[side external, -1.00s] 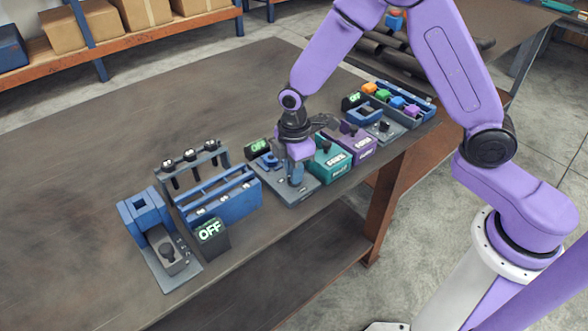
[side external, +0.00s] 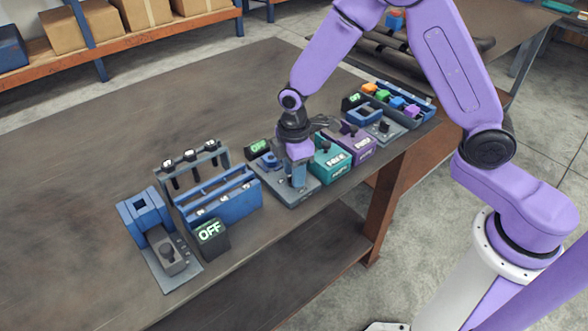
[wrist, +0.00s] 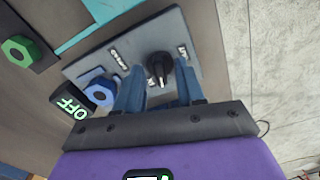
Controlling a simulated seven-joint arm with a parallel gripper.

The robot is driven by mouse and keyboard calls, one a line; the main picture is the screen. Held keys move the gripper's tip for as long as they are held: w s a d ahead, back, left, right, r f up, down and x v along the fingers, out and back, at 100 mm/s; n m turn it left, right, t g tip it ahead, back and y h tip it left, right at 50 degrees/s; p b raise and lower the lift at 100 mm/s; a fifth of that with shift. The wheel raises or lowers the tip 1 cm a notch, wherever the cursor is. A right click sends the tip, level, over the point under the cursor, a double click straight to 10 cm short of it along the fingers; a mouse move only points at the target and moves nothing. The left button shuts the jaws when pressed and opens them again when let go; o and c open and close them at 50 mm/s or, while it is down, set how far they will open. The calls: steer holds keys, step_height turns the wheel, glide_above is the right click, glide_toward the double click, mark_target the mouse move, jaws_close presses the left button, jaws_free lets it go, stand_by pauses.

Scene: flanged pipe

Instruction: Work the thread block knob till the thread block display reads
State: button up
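The thread block appears to be the grey plate (side external: 300,197) under my gripper, with a blue hexagonal part (wrist: 96,93) on it. Its black knob (wrist: 160,66) stands between several small white labels in the wrist view; the side view hides it behind my gripper. A black display (side external: 258,149) beside the plate reads OFF, and it also shows in the wrist view (wrist: 73,101). My gripper (wrist: 159,72) is low over the plate, its blue fingers open on either side of the knob. Gaps show between fingers and knob; I cannot tell whether either touches.
A blue rack (side external: 228,198) and another OFF display (side external: 210,238) stand on the left. The table (side external: 130,130) behind is clear.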

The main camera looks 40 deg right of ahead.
step_height(320, 180, up, 17)
steer(key=shift+r, duration=0.2)
stand_by(0.5)
steer(key=s+d+f+m, duration=0.1)
steer(key=s+d, duration=0.3)
steer(key=s, duration=0.5)
steer(key=s+d+f+m, duration=0.1)
steer(key=s+d, duration=0.2)
steer(key=s, duration=0.6)
steer(key=s+d+f, duration=0.1)
steer(key=s+d, duration=0.3)
steer(key=s, duration=0.5)
steer(key=w+a+r+n, duration=0.1)
steer(key=w+a, duration=0.3)
steer(key=w, duration=0.5)
steer(key=w+a+r, duration=0.1)
steer(key=w+a, duration=0.2)
steer(key=w, duration=0.6)
steer(key=w+a+r+n, duration=0.1)
steer(key=w+a, duration=0.3)
steer(key=w, duration=0.5)
step_height(320, 180, down, 18)
steer(key=shift+r, duration=0.25)
